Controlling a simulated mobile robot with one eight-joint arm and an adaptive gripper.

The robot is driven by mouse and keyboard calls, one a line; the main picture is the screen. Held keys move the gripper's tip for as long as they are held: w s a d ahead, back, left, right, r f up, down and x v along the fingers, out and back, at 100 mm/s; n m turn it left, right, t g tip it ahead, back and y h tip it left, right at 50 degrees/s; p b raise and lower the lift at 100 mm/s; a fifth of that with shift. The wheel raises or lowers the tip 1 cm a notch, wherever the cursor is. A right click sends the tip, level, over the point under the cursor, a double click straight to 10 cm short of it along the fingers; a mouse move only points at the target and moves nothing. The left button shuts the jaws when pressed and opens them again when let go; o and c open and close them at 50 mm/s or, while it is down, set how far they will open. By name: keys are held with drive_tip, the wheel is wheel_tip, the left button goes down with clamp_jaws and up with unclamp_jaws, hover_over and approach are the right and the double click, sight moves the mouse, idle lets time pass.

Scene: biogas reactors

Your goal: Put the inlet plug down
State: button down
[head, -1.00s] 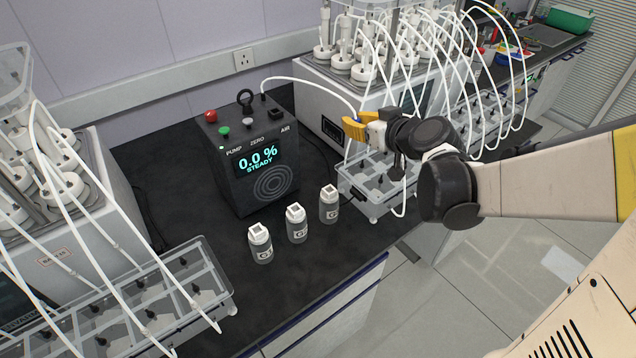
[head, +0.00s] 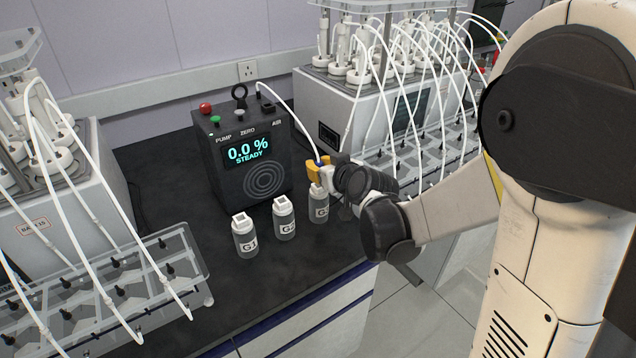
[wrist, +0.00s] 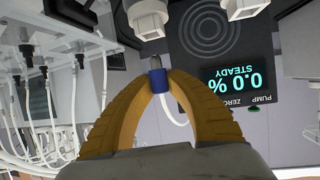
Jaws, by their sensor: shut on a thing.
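My gripper (head: 320,166) is shut on the inlet plug. In the wrist view the plug (wrist: 158,80) is a small blue piece with a metal tip, pinched between the yellow fingertips (wrist: 157,88). A white tube (head: 283,103) runs from it to the black analyser (head: 222,165), whose screen reads 0.0 % STEADY. In the head view the gripper is right by the top of the bottle G3 (head: 319,210). I cannot tell whether they touch. The bottles G2 (head: 284,222) and G1 (head: 244,241) stand upright to its left.
A reactor unit (head: 300,105) with many tubes stands behind my gripper, and a clear tube rack (head: 430,155) is to its right. Another clear rack (head: 200,270) is at left. The dark bench (head: 280,275) is free in front of the bottles.

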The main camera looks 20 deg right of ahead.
drive_tip(key=shift+f+b, duration=1.05)
drive_tip(key=shift+f, duration=0.9)
drive_tip(key=shift+f, duration=0.2)
drive_tip(key=c, duration=1.4)
unclamp_jaws()
drive_tip(key=shift+o, duration=0.2)
drive_tip(key=shift+r, duration=0.1)
